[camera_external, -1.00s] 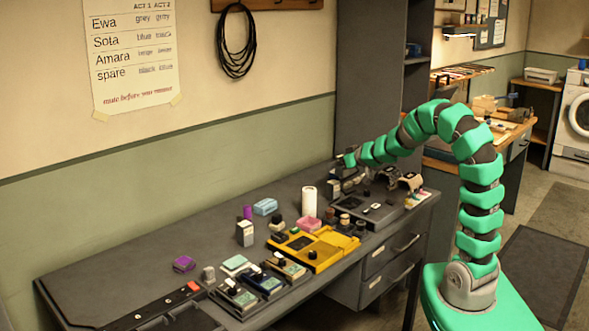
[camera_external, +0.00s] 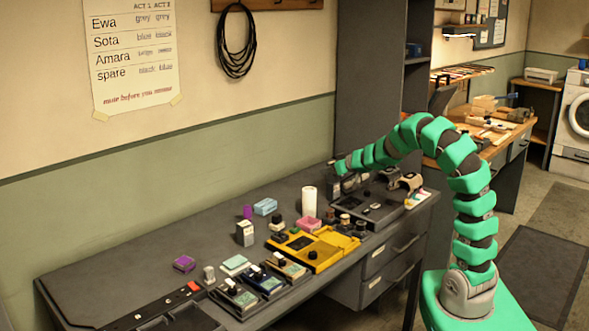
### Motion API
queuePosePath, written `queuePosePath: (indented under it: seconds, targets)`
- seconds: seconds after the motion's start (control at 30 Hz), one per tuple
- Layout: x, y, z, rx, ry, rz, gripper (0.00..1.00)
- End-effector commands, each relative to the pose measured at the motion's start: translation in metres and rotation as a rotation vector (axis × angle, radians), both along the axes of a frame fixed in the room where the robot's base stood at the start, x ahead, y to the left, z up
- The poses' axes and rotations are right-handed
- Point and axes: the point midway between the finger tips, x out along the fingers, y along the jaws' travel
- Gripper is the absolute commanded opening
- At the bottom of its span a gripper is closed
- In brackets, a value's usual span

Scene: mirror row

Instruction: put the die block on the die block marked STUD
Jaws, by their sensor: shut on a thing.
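My gripper (camera_external: 337,178) is at the far end of the desk, by the wall and the dark tall cabinet. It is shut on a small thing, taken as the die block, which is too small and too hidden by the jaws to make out. It is just behind the dark tray-like unit (camera_external: 372,212). The die block marked STUD cannot be picked out, as no such lettering is readable in this view.
A white cylinder (camera_external: 309,201), a yellow tray (camera_external: 315,250) and a pink block (camera_external: 309,223) stand left of my gripper. Several small devices (camera_external: 235,294) line the front edge. The desk's back left (camera_external: 130,245) is clear.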

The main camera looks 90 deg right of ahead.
Motion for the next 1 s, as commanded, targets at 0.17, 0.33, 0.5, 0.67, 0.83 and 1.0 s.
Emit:
queuePosePath:
  seconds: [0.17,0.33,0.5,0.67,0.83,1.0]
  targets:
    - [0.0,0.0,-0.002,0.001,-0.001,0.0,0.07]
    - [0.0,0.0,-0.002,0.0,0.0,0.0,0.58]
    - [0.0,0.0,-0.002,0.0,0.0,0.0,0.58]
    - [-0.002,0.002,0.003,-0.001,0.001,0.0,0.58]
    - [-0.014,0.015,0.013,-0.001,-0.001,0.0,0.58]
    - [-0.034,0.034,0.027,0.0,-0.001,-0.001,0.58]
